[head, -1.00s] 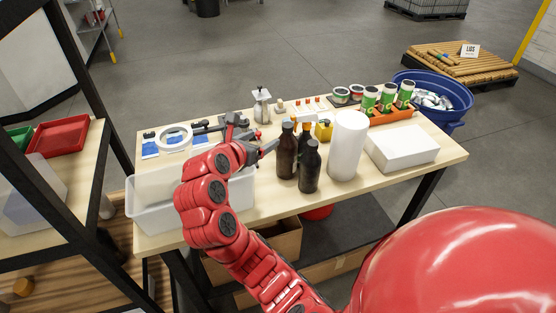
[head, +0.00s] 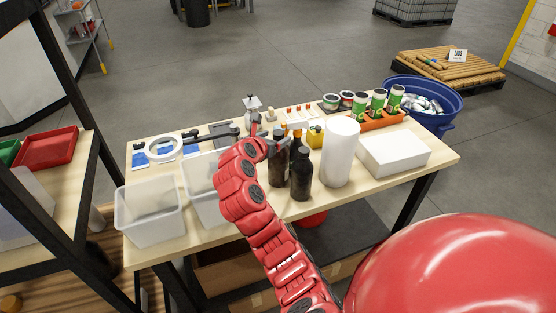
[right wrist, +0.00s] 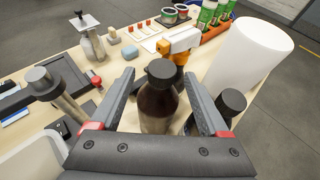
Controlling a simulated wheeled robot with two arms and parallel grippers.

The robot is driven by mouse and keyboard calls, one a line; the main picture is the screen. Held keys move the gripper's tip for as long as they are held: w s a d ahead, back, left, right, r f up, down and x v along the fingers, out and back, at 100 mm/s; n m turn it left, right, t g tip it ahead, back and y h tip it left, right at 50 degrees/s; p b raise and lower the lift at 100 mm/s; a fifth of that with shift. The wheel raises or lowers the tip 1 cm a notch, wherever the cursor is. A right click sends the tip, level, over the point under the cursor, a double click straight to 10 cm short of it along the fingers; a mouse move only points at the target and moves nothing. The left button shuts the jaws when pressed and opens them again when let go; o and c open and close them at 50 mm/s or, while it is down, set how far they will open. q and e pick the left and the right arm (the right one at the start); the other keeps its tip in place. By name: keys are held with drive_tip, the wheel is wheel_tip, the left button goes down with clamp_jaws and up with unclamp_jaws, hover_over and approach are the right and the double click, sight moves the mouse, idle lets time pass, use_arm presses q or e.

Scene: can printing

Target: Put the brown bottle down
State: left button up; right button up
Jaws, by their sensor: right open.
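A brown bottle (head: 278,168) with a dark cap stands upright on the table, the left one of two in the head view. In the right wrist view the brown bottle (right wrist: 158,104) stands between the two fingers of my right gripper (right wrist: 160,80). The fingers are apart, with gaps visible on both sides of the bottle. In the head view my right gripper (head: 281,140) is at the bottle's upper part, partly covering it. A second, darker bottle (head: 301,178) stands close by; it also shows in the right wrist view (right wrist: 230,104), just outside the right finger. My left gripper is not in view.
A white cylinder (head: 340,155) and a white box (head: 394,153) stand to the right. A yellow item (head: 315,137) and an orange-and-white tool (right wrist: 182,40) are behind the bottles. Clear bins (head: 150,215) are at the left.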

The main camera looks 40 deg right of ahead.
drive_tip(key=shift+x, duration=1.4)
drive_tip(key=shift+s, duration=0.1)
clamp_jaws()
